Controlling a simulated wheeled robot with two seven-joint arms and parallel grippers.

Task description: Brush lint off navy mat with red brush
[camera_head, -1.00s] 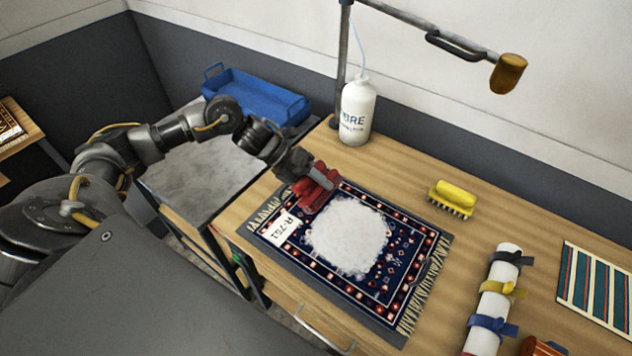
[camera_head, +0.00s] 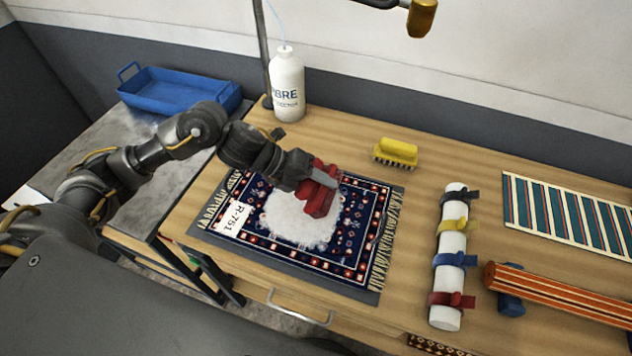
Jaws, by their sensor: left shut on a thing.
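The navy mat (camera_head: 345,262) lies flat on the wooden table, with a patterned border, fringed ends and a white label marked R-751 (camera_head: 233,218) at its left. A white patch of lint (camera_head: 290,222) covers the middle of the mat. My left gripper (camera_head: 317,183) is shut on the red brush (camera_head: 318,199) over the upper middle of the mat, at the lint's upper right part. The brush's underside is hidden, so I cannot tell whether it touches. My right gripper is not in view.
A yellow brush (camera_head: 397,152) and a white bottle (camera_head: 287,85) stand behind the mat. A white roll with coloured straps (camera_head: 452,245), an orange striped roll (camera_head: 560,292) and a striped mat (camera_head: 565,215) lie to the right. A blue tray (camera_head: 175,92) sits at the far left.

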